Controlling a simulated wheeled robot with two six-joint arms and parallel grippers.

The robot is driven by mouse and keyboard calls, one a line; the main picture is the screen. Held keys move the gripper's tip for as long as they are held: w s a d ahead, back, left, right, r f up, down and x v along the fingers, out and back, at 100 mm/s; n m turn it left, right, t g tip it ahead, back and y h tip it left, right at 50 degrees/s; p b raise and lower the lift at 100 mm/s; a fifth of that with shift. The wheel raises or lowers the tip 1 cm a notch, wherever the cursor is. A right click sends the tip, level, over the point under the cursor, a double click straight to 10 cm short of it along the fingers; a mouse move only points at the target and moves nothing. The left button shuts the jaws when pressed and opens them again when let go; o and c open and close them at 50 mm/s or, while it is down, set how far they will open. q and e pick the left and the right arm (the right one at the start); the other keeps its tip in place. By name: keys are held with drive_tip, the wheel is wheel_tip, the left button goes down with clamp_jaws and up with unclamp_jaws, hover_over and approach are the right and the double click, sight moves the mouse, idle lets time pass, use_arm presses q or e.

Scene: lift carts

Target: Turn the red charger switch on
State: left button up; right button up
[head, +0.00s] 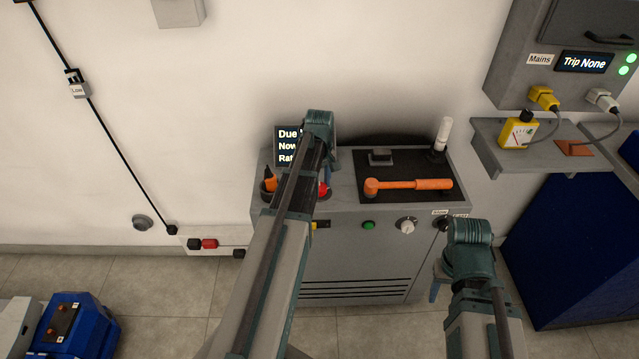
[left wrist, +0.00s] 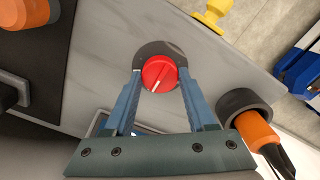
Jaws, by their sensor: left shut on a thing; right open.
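The red switch (left wrist: 160,74) is a round red knob with a white pointer line, set on a dark round plate. It sits on the grey cabinet top (head: 342,202), and part of it shows in the head view (head: 323,190). My left gripper (left wrist: 160,72) reaches down to it, with its blue fingers touching either side of the knob, shut on it. In the wrist view the pointer line runs slantwise, from upper right to lower left. My left arm hides part of the knob in the head view. My right gripper (head: 436,289) is open and empty, low in front of the cabinet.
An orange mallet (head: 408,185) lies on a dark mat on the cabinet. A cup with an orange-handled tool (head: 270,182) stands to the left of the knob. A display (head: 288,145) stands behind, partly hidden. A shelf (head: 488,140) with a yellow meter is at right.

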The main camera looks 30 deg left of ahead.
sight(320, 186)
use_arm(q)
drive_tip(key=shift+m, duration=0.4)
drive_tip(key=m, duration=0.4)
drive_tip(key=shift+m, duration=0.4)
drive_tip(key=m, duration=0.6)
drive_tip(key=shift+m, duration=0.3)
drive_tip(key=o, duration=1.4)
drive_tip(key=shift+c, duration=0.2)
drive_tip(key=shift+r, duration=0.15)
wheel_tip(320, 186, up, 14)
drive_tip(key=p, duration=1.4)
drive_tip(key=shift+f, duration=0.2)
